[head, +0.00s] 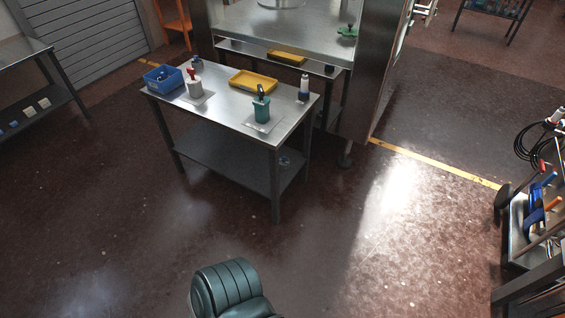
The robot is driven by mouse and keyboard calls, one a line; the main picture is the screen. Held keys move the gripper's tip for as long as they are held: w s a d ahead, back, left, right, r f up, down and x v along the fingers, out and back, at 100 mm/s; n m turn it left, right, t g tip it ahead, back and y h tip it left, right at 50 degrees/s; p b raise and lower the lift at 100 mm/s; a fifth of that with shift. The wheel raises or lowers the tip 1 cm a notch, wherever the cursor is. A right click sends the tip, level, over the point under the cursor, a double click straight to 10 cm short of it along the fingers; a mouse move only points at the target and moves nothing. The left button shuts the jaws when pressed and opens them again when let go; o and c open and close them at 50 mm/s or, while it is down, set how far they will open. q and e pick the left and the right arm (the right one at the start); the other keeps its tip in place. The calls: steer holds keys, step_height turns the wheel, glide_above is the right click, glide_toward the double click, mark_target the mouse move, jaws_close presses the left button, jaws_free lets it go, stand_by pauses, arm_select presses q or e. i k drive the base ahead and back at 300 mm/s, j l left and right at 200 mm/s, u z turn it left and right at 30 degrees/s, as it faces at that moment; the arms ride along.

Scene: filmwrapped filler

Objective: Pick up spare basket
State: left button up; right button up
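A small blue open bin (153,87), the most basket-like thing in view, sits at the left end of a steel table and holds some dark items. A shallow yellow tray (253,88) lies at the back of the same table. I cannot tell which thing is the spare basket. Neither of my grippers is in view.
The steel table (222,107) also carries a red-topped holder (194,88), a green container (261,110) and a bottle (304,90). Behind it stands a large metal cabinet (357,75). A tool rack (527,205) stands at right.

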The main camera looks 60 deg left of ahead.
mark_target(284, 161)
steer(key=u, duration=1.95)
steer(key=i, duration=0.4)
